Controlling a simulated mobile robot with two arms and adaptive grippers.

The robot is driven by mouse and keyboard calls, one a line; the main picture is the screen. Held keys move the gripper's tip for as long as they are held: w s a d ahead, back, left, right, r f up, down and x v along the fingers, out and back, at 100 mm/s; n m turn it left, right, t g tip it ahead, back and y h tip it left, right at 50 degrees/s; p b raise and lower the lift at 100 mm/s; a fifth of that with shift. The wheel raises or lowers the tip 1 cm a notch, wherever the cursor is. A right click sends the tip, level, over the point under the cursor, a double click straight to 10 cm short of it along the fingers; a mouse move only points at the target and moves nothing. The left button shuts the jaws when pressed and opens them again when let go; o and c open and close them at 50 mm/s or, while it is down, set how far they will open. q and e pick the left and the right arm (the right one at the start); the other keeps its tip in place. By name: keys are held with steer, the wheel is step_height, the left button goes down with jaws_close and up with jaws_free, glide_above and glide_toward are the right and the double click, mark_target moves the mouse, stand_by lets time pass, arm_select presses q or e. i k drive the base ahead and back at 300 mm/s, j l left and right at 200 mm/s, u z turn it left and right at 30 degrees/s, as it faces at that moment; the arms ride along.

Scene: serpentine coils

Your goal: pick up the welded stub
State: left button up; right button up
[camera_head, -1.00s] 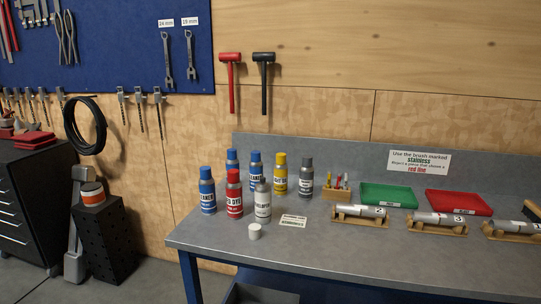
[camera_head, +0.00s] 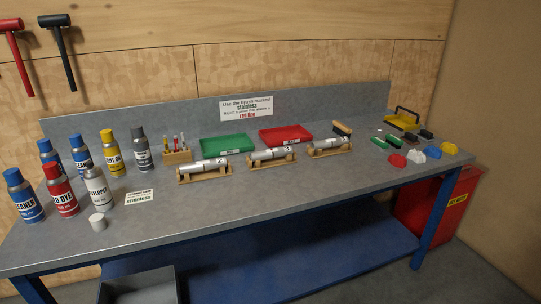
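Three silvery metal stubs lie in wooden cradles on the grey workbench. The left stub (camera_head: 203,165) is marked 2, the middle stub (camera_head: 273,154) seems marked 3, and the right stub (camera_head: 328,145) has a mark too small to read. Each is a short horizontal cylinder with a dark band. I cannot tell from here which one the task means. Neither of my grippers shows in the head view.
A green tray (camera_head: 226,153) and a red tray (camera_head: 264,139) lie behind the stubs. Several spray cans, including a yellow can (camera_head: 110,153), stand left. Brushes and coloured pieces lie right. The bench (camera_head: 290,195) is clear in front.

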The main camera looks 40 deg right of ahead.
mark_target(275, 153)
steer(key=z, duration=1.25)
steer(key=i+l+u, duration=0.1)
steer(key=l+u, duration=0.15)
steer(key=l, duration=0.65)
steer(key=l+u, duration=0.25)
steer(key=l, duration=0.7)
